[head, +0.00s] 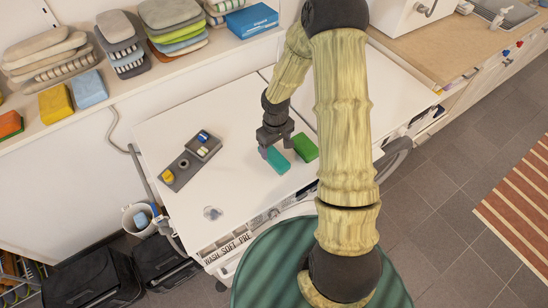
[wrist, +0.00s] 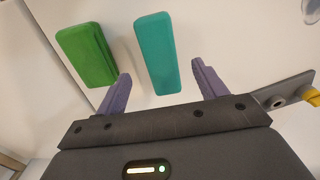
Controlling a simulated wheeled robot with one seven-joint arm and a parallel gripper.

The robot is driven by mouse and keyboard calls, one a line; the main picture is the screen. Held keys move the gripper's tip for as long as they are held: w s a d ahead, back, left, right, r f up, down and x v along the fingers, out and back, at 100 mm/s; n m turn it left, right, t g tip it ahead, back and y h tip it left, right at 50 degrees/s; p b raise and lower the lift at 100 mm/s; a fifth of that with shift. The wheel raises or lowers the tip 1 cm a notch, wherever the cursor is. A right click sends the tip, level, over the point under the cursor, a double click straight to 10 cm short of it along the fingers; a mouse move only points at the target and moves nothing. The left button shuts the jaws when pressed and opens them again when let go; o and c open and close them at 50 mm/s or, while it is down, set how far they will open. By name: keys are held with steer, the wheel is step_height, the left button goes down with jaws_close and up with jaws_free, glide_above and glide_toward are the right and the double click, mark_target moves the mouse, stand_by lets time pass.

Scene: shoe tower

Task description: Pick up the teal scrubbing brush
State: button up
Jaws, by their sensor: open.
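The teal scrubbing brush (head: 278,160) lies on the white machine top, just below my gripper (head: 268,147) in the head view. In the wrist view the teal brush (wrist: 157,55) is a long block, its near end at the gap between my fingers. My gripper (wrist: 160,90) is open, with one purple finger on each side of the brush's near end. No contact between fingers and brush is visible.
A green block (head: 304,148) lies close beside the brush; it also shows in the wrist view (wrist: 86,55), near the left finger. A grey tray (head: 188,165) with small items stands to the left. Folded towels (head: 118,30) fill the shelf behind.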

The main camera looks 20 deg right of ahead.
mark_target(274, 155)
steer(key=shift+f, duration=1.6)
steer(key=shift+w+a+f+p, duration=0.15)
steer(key=shift+f+p, duration=0.4)
steer(key=shift+f, duration=0.75)
steer(key=shift+w+f+p, duration=0.15)
steer(key=shift+f+p, duration=0.4)
steer(key=shift+f, duration=0.75)
steer(key=c, duration=1.1)
steer(key=shift+r, duration=0.15)
